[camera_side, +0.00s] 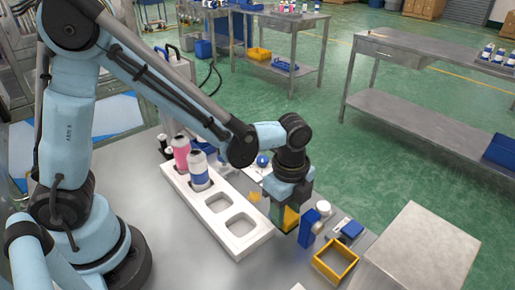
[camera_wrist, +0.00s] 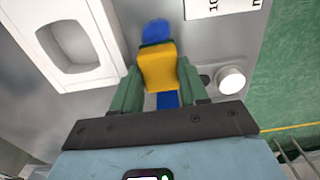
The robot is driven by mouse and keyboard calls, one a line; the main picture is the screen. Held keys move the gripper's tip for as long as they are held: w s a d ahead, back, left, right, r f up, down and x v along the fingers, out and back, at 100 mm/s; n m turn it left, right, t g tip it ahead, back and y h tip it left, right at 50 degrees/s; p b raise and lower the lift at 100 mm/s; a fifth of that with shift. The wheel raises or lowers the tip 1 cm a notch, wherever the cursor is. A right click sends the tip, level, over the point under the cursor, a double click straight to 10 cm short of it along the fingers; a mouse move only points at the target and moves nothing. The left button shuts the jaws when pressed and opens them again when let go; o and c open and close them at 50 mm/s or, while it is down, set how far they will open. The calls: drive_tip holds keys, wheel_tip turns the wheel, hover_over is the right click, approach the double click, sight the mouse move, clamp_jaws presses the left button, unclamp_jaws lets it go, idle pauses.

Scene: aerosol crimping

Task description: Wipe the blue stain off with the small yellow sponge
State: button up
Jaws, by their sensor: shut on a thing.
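The small yellow sponge (camera_wrist: 156,68) is between the two green fingers of my gripper (camera_wrist: 160,84) in the wrist view. My gripper is shut on it. A blue patch (camera_wrist: 156,31), which looks like the blue stain, shows just past the sponge's far end; I cannot tell whether the two touch. More blue (camera_wrist: 167,99) shows between the fingers on the near side of the sponge. In the side view my gripper (camera_side: 287,212) points down close to the table, with yellow (camera_side: 291,218) showing at its fingers. No blue stain can be made out clearly there.
A white tray (camera_side: 240,246) with recesses lies left of my gripper, holding a pink bottle (camera_side: 181,152) and a blue-and-white bottle (camera_side: 199,170). A blue block (camera_side: 309,229) stands close on the right. A yellow open box (camera_side: 319,264) and a grey box (camera_side: 425,250) lie farther right.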

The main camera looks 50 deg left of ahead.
drive_tip(key=shift+a, duration=3.05)
drive_tip(key=shift+d, duration=3.2)
drive_tip(key=shift+c, duration=0.4)
drive_tip(key=shift+f, duration=0.15)
drive_tip(key=shift+a, duration=0.1)
